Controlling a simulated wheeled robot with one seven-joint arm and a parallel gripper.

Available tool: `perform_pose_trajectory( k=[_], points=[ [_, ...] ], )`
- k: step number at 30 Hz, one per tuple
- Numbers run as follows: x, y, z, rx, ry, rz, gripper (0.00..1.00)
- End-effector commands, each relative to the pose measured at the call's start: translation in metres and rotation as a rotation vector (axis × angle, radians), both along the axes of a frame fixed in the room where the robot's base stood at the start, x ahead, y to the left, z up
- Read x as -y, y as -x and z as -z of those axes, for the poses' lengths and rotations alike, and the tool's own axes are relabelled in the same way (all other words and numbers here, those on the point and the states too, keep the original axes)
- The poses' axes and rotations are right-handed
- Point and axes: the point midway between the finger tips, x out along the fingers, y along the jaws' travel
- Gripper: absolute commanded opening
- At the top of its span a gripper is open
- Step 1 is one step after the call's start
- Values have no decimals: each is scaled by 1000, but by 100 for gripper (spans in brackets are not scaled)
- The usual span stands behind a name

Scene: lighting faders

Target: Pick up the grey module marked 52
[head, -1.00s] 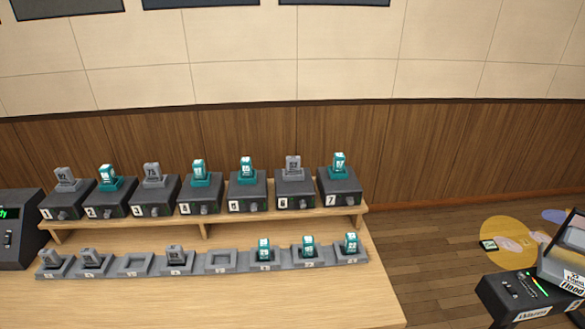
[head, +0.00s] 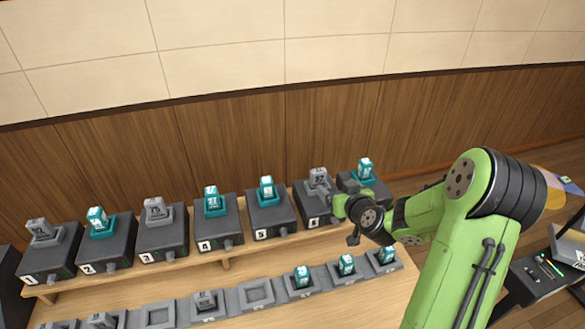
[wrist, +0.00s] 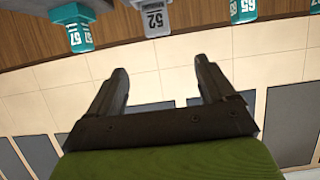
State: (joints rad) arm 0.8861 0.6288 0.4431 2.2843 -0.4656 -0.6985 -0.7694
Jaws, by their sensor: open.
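The grey module marked 52 (head: 318,180) stands upright in its seat on the dark box numbered 6, on the raised wooden shelf. In the wrist view the module (wrist: 155,18) shows upside down at the top, just beyond and between the fingertips. My gripper (wrist: 160,66) is open, with nothing between its two dark fingers. In the head view my gripper (head: 345,196) is beside box 6, close to the module, and partly covers boxes 6 and 7. Whether it touches anything is not clear.
Teal modules stand on both sides, on box 5 (head: 266,189) and box 7 (head: 364,170). Another grey module (head: 155,209) is on box 3. A lower grey row of slots (head: 257,292) holds several modules, with some slots empty. A wood-panelled wall (head: 240,140) rises behind.

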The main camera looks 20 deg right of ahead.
Motion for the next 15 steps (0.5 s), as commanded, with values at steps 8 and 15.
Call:
perform_pose_trajectory(
  k=[8, 15],
  points=[
    [-2, -59, 23, 1, -2, -3, 83],
    [-1, -95, 40, -1, -2, -2, 83]
  ],
)
